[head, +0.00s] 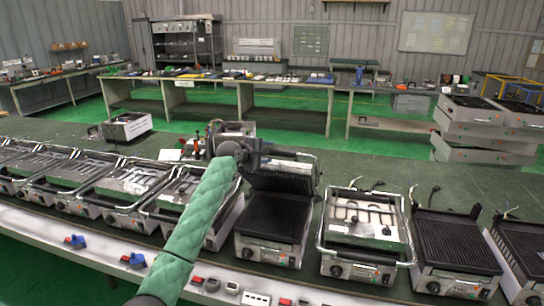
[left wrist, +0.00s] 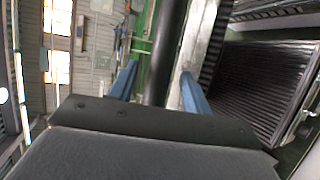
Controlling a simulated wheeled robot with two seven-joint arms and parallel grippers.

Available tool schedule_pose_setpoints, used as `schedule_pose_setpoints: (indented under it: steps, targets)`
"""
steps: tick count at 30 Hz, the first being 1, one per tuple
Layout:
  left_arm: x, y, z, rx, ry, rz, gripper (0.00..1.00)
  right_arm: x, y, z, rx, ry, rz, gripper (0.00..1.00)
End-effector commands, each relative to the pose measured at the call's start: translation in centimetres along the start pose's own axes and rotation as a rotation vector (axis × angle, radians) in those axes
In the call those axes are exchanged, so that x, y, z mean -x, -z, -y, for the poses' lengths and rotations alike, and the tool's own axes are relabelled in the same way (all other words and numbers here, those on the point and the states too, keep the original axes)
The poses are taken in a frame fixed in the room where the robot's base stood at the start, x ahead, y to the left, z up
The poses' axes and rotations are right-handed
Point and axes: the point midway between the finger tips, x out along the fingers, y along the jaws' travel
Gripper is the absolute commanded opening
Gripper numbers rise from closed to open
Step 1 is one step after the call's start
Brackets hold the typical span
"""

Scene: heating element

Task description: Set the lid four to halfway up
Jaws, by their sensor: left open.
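The grill in the middle of the row has its lid (head: 283,172) raised steeply, with its ridged lower plate (head: 272,216) bare. My left gripper (head: 262,151) is at the raised lid's upper left, partly hidden by my own wrist. In the left wrist view its two blue fingers (left wrist: 158,74) are apart, with a dark round bar (left wrist: 166,45) showing between them. I cannot tell whether the fingers touch the bar. The ridged lower plate also shows there on the right (left wrist: 262,88). My right gripper is not in view.
Small switches and knobs (head: 133,260) lie along the front ledge.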

Motion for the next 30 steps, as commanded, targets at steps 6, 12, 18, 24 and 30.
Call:
schedule_pose_setpoints:
  steps: [6,12,18,24,30]
  targets:
    - [2.4,0.0,0.2,-0.001,-0.001,0.000,0.49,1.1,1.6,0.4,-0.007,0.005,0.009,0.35]
    - [3.3,0.0,0.0,0.000,-0.001,-0.001,0.49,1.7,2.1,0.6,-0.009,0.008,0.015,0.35]
    - [3.4,0.0,0.0,0.000,0.000,0.000,0.49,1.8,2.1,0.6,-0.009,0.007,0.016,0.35]
    - [3.4,-0.1,0.9,-0.010,0.008,-0.001,0.49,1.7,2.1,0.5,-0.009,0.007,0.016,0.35]
    - [4.5,-0.9,7.0,-0.091,0.063,-0.010,0.49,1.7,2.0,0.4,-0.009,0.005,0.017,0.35]
